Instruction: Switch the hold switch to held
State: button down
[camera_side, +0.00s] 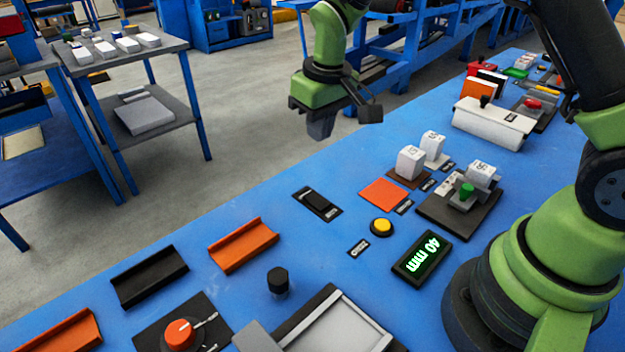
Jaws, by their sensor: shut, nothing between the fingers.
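A black switch (317,202) on a dark base plate lies on the blue table, left of the orange square pad. It looks like the hold switch, but its small label is too small to read, and I cannot tell which position it is in. My gripper (321,133) is shut and empty. It hangs in the air above and behind the switch in the picture, pointing down and touching nothing.
A yellow button (381,227) and a display reading 40 mm (422,257) are right of the switch. White blocks (410,162) stand behind the orange pad (383,194). An orange channel (243,245), a black knob (278,280) and a red dial (180,334) lie nearer. Table around the switch is clear.

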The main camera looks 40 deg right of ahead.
aim_at(315, 197)
jog(key=f, duration=0.4)
jog(key=w+f, duration=0.1)
jog(key=f, duration=0.4)
jog(key=w+f, duration=0.1)
jog(key=f, duration=0.4)
jog(key=shift+f, duration=0.2)
jog(key=shift+s+r, duration=0.35)
jog(key=shift+s, duration=0.4)
notch_tip(315, 197, up, 14)
jog(key=s, duration=0.2)
dwell(0.3)
